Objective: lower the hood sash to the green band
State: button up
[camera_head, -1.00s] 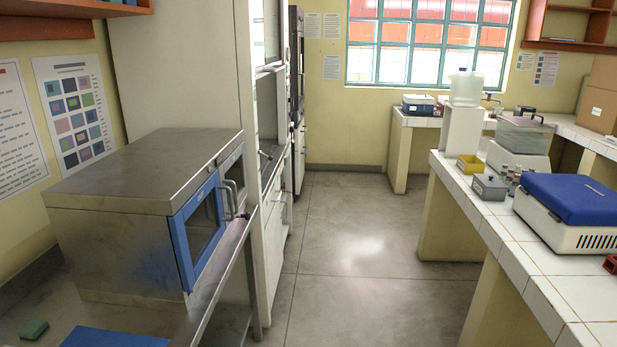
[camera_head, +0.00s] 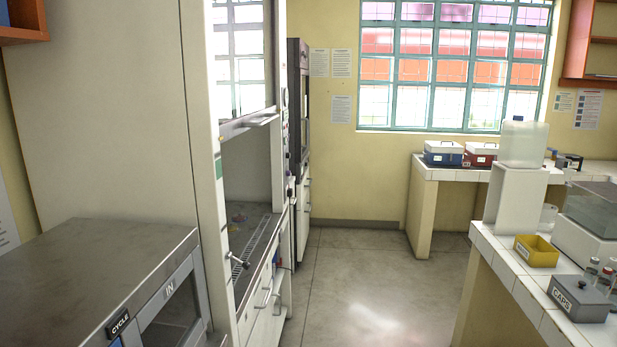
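The fume hood (camera_head: 202,150) stands on the left, past the steel cabinet, seen at an angle. Its glass sash (camera_head: 240,65) is raised, with a handle rail (camera_head: 248,124) along its lower edge. The opening below it is wide, and the hood's work surface (camera_head: 250,245) shows. A small green mark (camera_head: 218,168) is on the hood's near front post, below the level of the sash's lower edge. My gripper is not in view.
A steel cabinet (camera_head: 95,265) marked "IN" and "CYCLE" is close at the lower left. A tiled bench (camera_head: 520,285) with a yellow bin (camera_head: 536,250) and a grey caps box (camera_head: 578,298) is on the right. The floor (camera_head: 360,280) between is clear.

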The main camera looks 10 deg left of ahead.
aim_at(229, 129)
jog(key=i, duration=0.9)
jog(key=i+z, duration=0.15)
jog(key=i, duration=0.75)
jog(key=i+z, duration=0.2)
jog(key=i, duration=1.3)
jog(key=i+u, duration=0.1)
jog(key=u, duration=3.5)
